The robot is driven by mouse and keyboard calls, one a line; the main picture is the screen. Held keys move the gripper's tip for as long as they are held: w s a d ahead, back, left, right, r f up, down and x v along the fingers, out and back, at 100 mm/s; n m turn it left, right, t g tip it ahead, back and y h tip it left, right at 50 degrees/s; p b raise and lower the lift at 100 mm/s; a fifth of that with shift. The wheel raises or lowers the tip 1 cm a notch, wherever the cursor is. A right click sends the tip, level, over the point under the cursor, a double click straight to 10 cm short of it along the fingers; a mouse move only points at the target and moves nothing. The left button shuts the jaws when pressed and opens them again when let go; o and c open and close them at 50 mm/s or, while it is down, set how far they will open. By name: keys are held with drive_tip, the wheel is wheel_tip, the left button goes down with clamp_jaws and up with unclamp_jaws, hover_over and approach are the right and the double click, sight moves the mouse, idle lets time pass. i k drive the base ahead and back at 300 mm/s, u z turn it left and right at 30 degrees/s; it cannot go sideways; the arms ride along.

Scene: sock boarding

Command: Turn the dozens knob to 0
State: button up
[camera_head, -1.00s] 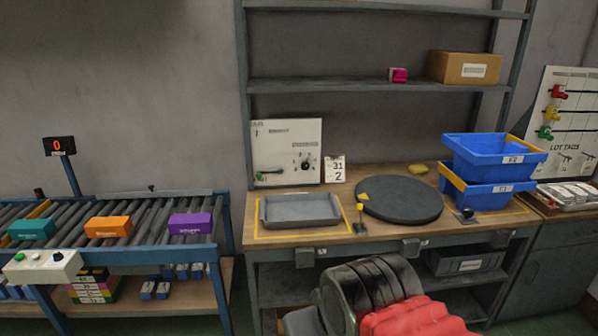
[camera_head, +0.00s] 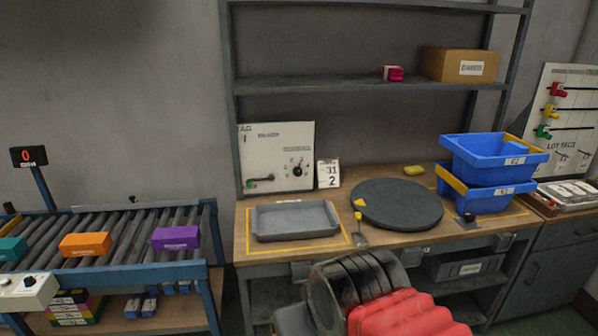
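A white panel (camera_head: 275,150) stands upright at the back left of the workbench, against the shelf frame. It carries a round black knob (camera_head: 297,171) at its lower right, with small markings around it too small to read. A dark handle with a green end (camera_head: 258,181) sits at the panel's lower left. I cannot tell from here which knob is the dozens knob or where it points. My arm shows at the bottom centre, in front of the bench; my gripper's fingers cannot be made out.
A grey tray (camera_head: 294,221), a dark round turntable (camera_head: 396,204) and stacked blue bins (camera_head: 492,160) stand on the bench. A card reading 31 and 2 (camera_head: 328,174) stands beside the panel. A roller conveyor (camera_head: 125,240) with coloured boxes is at left.

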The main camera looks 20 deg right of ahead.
sight(297, 171)
drive_tip(key=i, duration=1.35)
drive_tip(key=u, duration=0.05)
